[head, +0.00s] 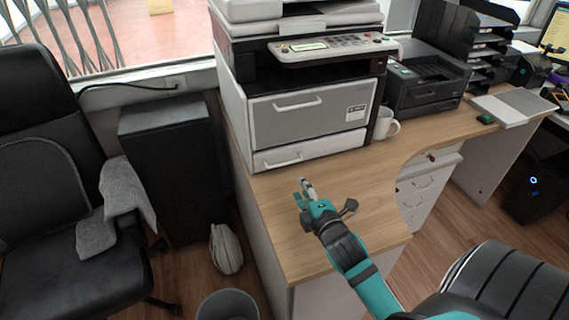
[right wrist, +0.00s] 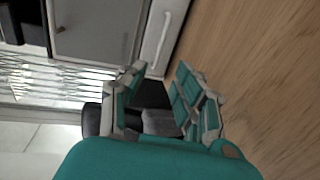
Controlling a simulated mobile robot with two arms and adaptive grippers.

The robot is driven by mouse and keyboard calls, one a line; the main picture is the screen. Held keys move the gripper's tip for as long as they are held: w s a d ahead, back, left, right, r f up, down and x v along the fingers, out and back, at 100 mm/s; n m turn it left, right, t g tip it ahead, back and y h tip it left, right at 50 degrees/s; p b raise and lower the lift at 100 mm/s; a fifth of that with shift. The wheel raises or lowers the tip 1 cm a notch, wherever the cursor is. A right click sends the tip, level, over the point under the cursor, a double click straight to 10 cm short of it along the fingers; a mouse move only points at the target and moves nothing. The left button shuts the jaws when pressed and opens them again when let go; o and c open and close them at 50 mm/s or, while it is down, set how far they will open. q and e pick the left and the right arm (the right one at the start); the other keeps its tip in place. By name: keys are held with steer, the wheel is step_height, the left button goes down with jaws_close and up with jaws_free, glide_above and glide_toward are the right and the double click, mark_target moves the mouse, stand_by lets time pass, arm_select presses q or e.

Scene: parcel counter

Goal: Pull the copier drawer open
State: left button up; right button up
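The copier (head: 300,80) stands at the back of the wooden desk. Its narrow white lower drawer (head: 330,146) looks shut and has a pale handle (head: 282,161) at its left part. Above it is a wide grey panel (head: 325,117) with its own handle. My right gripper (head: 305,188) is over the desk in front of the lower drawer, apart from it. In the right wrist view its fingers (right wrist: 162,92) are spread with nothing between them. The lower drawer (right wrist: 158,40) and its handle (right wrist: 163,36) show there beyond the fingertips. My left gripper is not in view.
A white mug (head: 386,125) stands right of the copier, with a black printer (head: 425,82) behind it. The desk (head: 350,195) before the copier is clear. A dark cabinet (head: 170,150) and black chair (head: 45,130) stand left. A bin (head: 228,305) is below.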

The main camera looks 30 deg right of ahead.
steer(key=x, duration=0.6)
steer(key=shift+w+f, duration=0.1)
steer(key=shift+w, duration=0.15)
steer(key=x, duration=0.5)
steer(key=shift+w+d+f, duration=0.1)
steer(key=shift+w, duration=0.25)
steer(key=shift+w+d+f, duration=0.1)
steer(key=shift+w, duration=0.55)
steer(key=shift+c, duration=0.2)
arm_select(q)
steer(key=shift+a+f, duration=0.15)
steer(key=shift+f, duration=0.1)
arm_select(e)
jaws_close()
steer(key=shift+f, duration=0.1)
